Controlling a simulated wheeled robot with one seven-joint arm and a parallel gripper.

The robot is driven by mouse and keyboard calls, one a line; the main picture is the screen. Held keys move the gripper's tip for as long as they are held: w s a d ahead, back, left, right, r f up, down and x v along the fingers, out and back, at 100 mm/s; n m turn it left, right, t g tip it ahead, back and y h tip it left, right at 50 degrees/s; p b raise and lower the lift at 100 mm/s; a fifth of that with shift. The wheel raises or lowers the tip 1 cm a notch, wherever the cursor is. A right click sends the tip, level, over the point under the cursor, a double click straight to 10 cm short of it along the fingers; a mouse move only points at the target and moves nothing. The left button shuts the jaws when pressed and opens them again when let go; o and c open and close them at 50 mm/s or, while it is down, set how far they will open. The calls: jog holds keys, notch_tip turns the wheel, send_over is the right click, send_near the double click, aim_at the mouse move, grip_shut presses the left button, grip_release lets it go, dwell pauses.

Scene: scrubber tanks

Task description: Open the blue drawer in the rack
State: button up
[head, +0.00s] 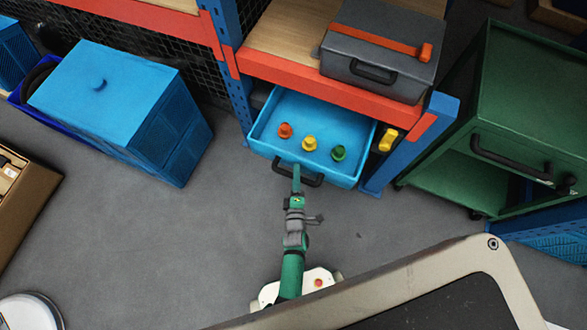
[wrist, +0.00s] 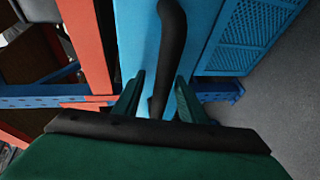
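The blue drawer (head: 262,122) is pulled out of the rack, and its inside shows from above. Its black handle (head: 312,180) is on the front face. My gripper (head: 297,172) is at the left part of this handle. In the wrist view, the handle (wrist: 171,45) runs between the two green fingers of my gripper (wrist: 160,95). The fingers stand apart, with blue showing between the left finger and the handle. The handle lies nearer the right finger; whether it touches is hard to tell.
Red, yellow and green knobs (head: 309,143) stand in the drawer. A grey case (head: 375,50) sits on the shelf above. A green cabinet (head: 520,110) stands to the right, a blue box (head: 105,85) to the left. The floor (head: 150,240) in front is mostly clear.

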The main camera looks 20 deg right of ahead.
jog(key=shift+a, duration=0.2)
jog(key=shift+s+a, duration=0.1)
jog(key=shift+s, duration=0.15)
jog(key=v, duration=1)
jog(key=shift+s+r, duration=0.1)
jog(key=shift+s, duration=0.1)
jog(key=s+a+r+m+y, duration=0.1)
jog(key=s+a+r+m, duration=0.2)
jog(key=r, duration=0.6)
jog(key=s+a+r+m+y, duration=0.2)
jog(key=s+r+m, duration=0.4)
jog(key=r, duration=0.3)
jog(key=s+a+r+m+y, duration=0.2)
jog(key=s+a+r+m, duration=0.2)
jog(key=r, duration=0.5)
jog(key=shift+s+a+r, duration=0.15)
jog(key=shift+s+r, duration=0.1)
jog(key=shift+r, duration=0.15)
